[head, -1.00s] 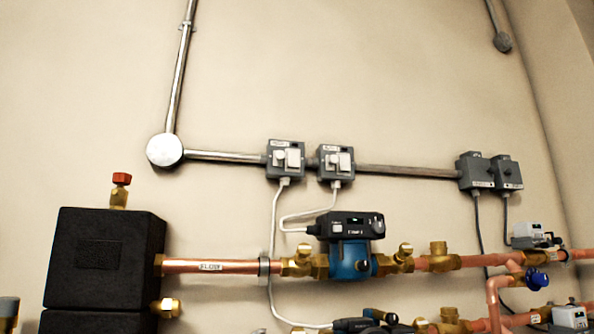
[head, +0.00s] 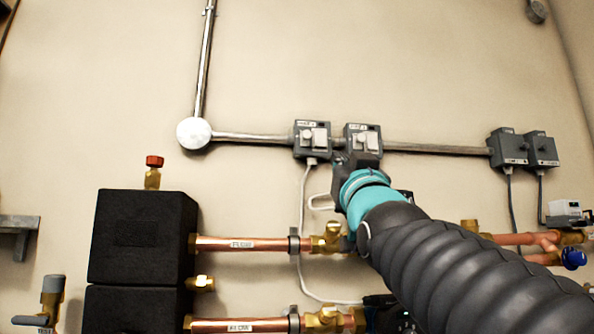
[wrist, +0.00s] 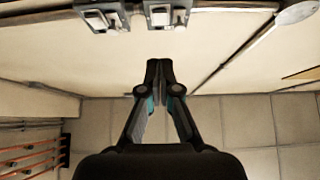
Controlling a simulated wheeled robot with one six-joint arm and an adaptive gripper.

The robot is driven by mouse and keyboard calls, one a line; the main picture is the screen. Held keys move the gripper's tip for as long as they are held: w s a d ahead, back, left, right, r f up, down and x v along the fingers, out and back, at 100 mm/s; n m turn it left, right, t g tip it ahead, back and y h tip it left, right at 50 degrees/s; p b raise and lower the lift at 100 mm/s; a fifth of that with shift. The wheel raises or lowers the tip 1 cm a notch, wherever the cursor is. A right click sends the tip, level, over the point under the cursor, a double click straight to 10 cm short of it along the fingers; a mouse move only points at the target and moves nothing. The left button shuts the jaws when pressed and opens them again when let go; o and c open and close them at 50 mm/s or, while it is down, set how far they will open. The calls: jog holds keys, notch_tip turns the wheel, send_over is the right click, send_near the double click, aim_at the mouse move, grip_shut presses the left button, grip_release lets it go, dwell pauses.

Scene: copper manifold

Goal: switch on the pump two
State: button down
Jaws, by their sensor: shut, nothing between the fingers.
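Two grey switch boxes sit side by side on the wall conduit in the head view, a left one (head: 312,138) and a right one (head: 363,135). Each has a pale rocker and a small knob. Their labels are too small to read, so I cannot tell which is pump two's. My gripper (head: 356,162) is shut and empty, at the lower edge of the right box in the picture; contact cannot be told. In the wrist view, the closed fingertips (wrist: 159,66) point toward the wall, apart from both boxes at the top edge. The blue pump body is hidden behind my arm.
Two more grey boxes (head: 523,149) hang farther right on the conduit (head: 435,149). Copper pipes (head: 255,243), brass valves and a black insulated block (head: 143,240) lie below. A white cable (head: 303,225) hangs from the left box.

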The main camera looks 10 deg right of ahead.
jog(key=shift+s+r, duration=0.2)
jog(key=shift+r, duration=0.35)
jog(key=p, duration=0.4)
send_near(321, 141)
notch_tip(321, 141, up, 4)
jog(key=w, duration=0.3)
jog(key=shift+w+f, duration=0.15)
jog(key=shift+w, duration=0.2)
jog(key=shift+w+f, duration=0.1)
jog(key=shift+w, duration=0.6)
